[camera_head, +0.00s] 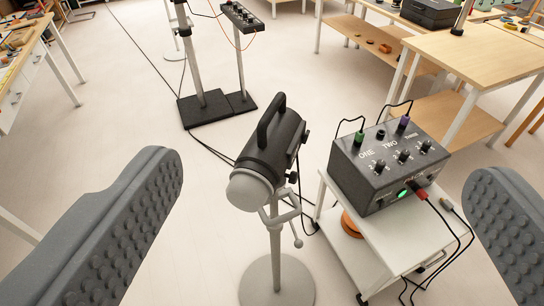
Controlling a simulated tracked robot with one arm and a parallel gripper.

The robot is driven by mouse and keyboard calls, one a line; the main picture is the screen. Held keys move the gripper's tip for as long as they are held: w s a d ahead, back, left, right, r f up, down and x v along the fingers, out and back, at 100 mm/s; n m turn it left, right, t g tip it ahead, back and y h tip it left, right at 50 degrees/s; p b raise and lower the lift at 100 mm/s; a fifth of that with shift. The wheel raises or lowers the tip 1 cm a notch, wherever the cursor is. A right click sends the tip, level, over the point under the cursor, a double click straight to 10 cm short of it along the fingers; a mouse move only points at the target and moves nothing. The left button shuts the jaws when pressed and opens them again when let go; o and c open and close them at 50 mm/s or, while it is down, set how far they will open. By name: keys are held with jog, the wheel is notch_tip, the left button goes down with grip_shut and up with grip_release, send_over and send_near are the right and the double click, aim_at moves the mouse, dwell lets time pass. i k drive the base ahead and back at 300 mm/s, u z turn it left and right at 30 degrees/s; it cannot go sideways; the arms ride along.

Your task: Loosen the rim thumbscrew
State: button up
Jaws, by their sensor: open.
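A black stage lamp (272,150) with a top handle and a pale round front stands upright on a grey stand (277,250) in the middle of the view. Small dark knobs (293,178) show on its right side. I cannot tell which of them is the rim thumbscrew. My gripper (322,178) is wide open and empty. Its left finger is at the left and its right finger at the right edge, with the lamp seen between them and apart from both.
A dark control box (385,165) with knobs, a green light and cables sits on a white cart (400,235) right of the lamp. A wooden table (485,60) is behind it. Another stand with black base plates (215,108) is farther back. Cables cross the floor. Open floor lies left.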

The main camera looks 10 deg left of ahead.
aim_at(294, 177)
jog(key=z, duration=1.95)
jog(key=i, duration=0.6)
jog(key=u, duration=1.8)
